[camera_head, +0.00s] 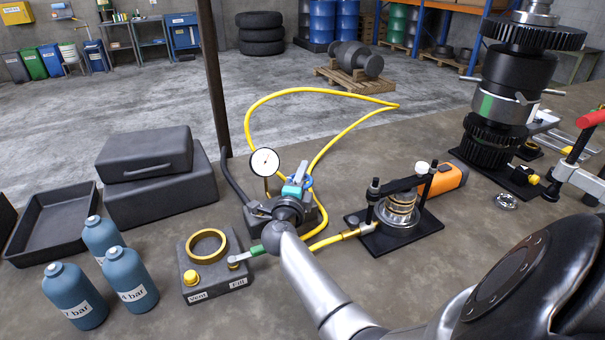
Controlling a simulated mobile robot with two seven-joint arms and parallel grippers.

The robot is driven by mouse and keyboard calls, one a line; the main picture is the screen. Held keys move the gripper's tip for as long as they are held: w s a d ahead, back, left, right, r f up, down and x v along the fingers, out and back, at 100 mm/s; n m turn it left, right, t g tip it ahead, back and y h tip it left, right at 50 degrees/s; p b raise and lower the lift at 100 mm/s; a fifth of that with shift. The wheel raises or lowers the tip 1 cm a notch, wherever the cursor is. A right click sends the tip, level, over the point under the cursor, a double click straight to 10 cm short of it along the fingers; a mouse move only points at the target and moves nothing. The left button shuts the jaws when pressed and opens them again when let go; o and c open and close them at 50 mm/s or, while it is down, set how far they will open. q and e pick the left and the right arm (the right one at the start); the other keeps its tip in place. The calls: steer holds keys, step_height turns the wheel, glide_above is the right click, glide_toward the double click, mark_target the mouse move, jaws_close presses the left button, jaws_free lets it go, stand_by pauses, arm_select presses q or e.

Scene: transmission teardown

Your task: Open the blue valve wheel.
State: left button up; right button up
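The blue valve wheel (309,183) shows only as a small blue piece on the dark valve block (258,211). The rest of it is hidden behind my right gripper. My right gripper (297,184) is at the wheel, with its dark body and light-blue part in front. The fingertips are too small and covered to tell whether they grip the wheel or only stand at it. My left gripper is not in view.
A white dial gauge (265,162) stands left of the wheel. A yellow hose (252,120) loops behind. A grey box with a brass ring (207,246), blue bottles (75,297), and a clamp stand (424,222) are nearby. A gear stack (504,104) stands right.

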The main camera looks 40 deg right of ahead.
mark_target(291, 176)
jaws_close()
stand_by(0.3)
